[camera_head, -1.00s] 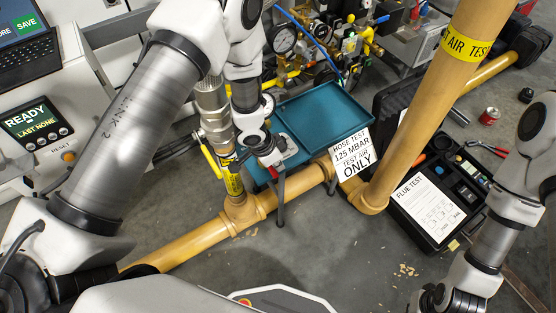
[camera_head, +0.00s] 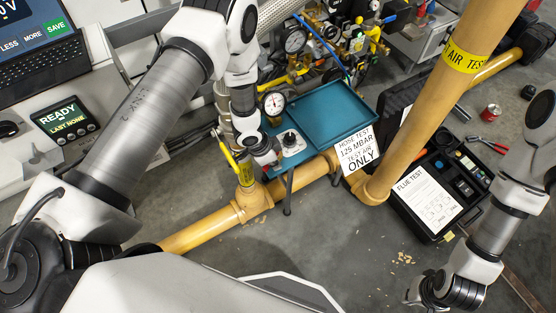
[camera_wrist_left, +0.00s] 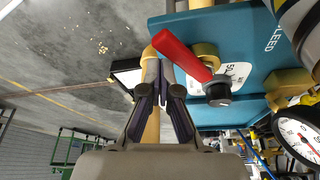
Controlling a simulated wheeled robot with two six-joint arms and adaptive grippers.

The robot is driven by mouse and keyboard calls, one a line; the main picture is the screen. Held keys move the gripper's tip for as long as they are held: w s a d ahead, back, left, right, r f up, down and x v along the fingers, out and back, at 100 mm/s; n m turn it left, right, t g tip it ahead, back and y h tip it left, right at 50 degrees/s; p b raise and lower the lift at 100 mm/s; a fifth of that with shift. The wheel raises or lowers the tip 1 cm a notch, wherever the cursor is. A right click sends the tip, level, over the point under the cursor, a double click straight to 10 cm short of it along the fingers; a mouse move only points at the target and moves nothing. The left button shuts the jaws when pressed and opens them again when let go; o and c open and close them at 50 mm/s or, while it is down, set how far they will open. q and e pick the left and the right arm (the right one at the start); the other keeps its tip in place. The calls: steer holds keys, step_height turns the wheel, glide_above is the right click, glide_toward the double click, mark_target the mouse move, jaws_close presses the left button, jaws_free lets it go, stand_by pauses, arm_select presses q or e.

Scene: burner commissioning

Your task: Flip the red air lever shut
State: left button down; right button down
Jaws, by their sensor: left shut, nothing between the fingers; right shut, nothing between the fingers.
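The red air lever (camera_wrist_left: 182,55) shows in the left wrist view. In the head view my left gripper (camera_head: 264,160) is over the pipe stand by the teal tray (camera_head: 335,108); the lever is hard to make out there. My right gripper (camera_head: 418,298) is at lower right, shut and empty.
A pressure gauge (camera_head: 272,103) stands close behind my left wrist. A yellow lever (camera_head: 228,155) is left of the gripper. A thick tan pipe (camera_head: 430,100) rises to the right. A flue test case (camera_head: 430,195) lies open on the floor.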

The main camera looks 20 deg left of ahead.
arm_select(q)
steer(key=shift+s+a, duration=0.1)
steer(key=shift+a, duration=0.3)
stand_by(0.5)
steer(key=shift+w+d+p, duration=0.3)
steer(key=shift+w+p, duration=0.25)
steer(key=shift+w, duration=0.2)
